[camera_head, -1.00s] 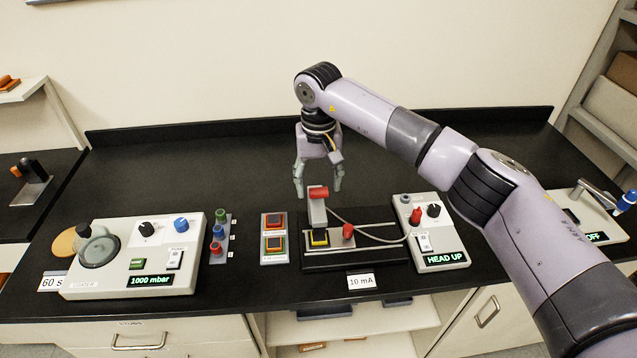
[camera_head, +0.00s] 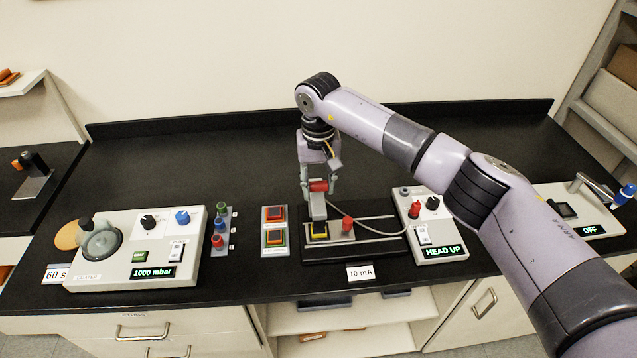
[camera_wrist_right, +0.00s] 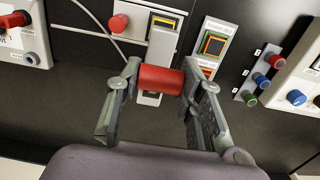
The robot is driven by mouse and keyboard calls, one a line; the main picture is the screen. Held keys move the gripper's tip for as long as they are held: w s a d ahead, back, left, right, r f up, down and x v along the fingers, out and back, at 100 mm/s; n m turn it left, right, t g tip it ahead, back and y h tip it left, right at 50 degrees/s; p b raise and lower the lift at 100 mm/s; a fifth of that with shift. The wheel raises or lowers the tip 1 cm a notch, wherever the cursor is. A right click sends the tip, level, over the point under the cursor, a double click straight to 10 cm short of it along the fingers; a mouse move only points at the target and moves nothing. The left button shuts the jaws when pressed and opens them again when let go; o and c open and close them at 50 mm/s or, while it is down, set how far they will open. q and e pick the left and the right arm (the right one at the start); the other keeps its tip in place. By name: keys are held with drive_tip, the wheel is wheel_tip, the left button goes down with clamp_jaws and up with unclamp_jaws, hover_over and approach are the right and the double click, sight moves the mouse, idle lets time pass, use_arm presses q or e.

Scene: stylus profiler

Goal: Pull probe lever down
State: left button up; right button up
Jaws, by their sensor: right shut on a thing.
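The probe lever has a red cylindrical grip (camera_head: 318,186) on top of a grey arm (camera_head: 317,207), above the black probe stage (camera_head: 372,245). My right gripper (camera_head: 319,189) is shut on the red grip from behind and above. In the right wrist view the red grip (camera_wrist_right: 161,80) sits between the two fingers of my right gripper (camera_wrist_right: 155,84). The box to the right of the stage reads "HEAD UP" (camera_head: 441,251). My left gripper is not in view.
A red knob (camera_head: 347,223) and a grey cable stand on the stage. The back of the black bench is clear.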

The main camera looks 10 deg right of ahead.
clamp_jaws()
drive_tip(key=shift+f+b, duration=0.2)
drive_tip(key=shift+b, duration=0.25)
drive_tip(key=s+f+t+b, duration=0.1)
drive_tip(key=t+b, duration=0.1)
drive_tip(key=b, duration=0.3)
drive_tip(key=s+f+t+b, duration=0.1)
drive_tip(key=t+b, duration=0.1)
drive_tip(key=b, duration=0.4)
drive_tip(key=shift+f, duration=0.4)
drive_tip(key=shift+s+r, duration=0.1)
drive_tip(key=shift+r, duration=0.1)
drive_tip(key=shift+f, duration=0.15)
